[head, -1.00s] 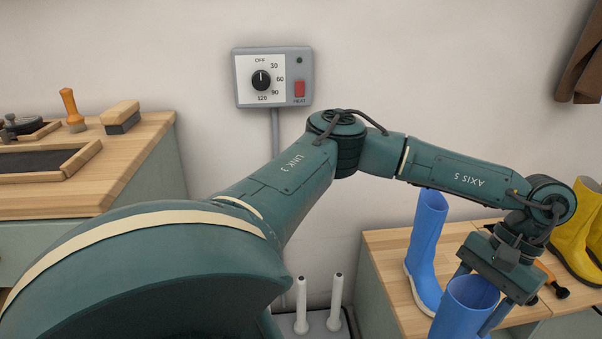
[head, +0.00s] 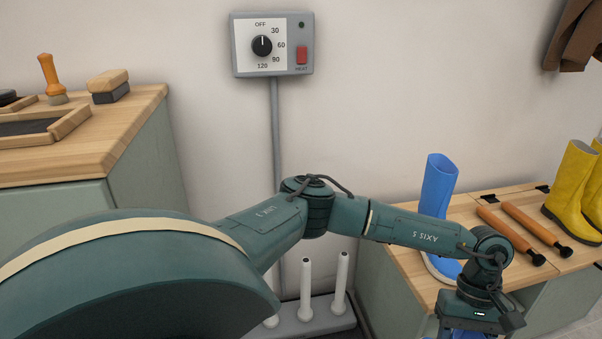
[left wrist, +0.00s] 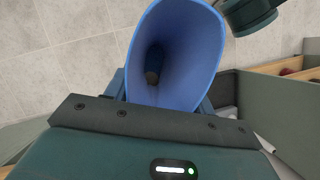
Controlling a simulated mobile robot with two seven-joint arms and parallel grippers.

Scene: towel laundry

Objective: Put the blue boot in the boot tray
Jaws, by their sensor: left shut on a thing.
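A blue boot (left wrist: 172,55) is gripped by my left gripper (head: 470,318). In the left wrist view I look down into its open top, between the fingers, with a dark patch deep inside. In the head view only a sliver of this boot shows at the bottom edge; the fingertips are cut off there. A second blue boot (head: 438,190) stands upright on the wooden bench (head: 412,270), partly behind my left wrist. I cannot make out a boot tray for sure. My right gripper is not in view.
A grey rack with white pegs (head: 305,290) stands on the floor between bench and left counter (head: 110,150). Yellow boots (head: 572,190) and two orange-brown rods (head: 535,222) lie or stand on the bench. A dial box (head: 272,44) hangs on the wall.

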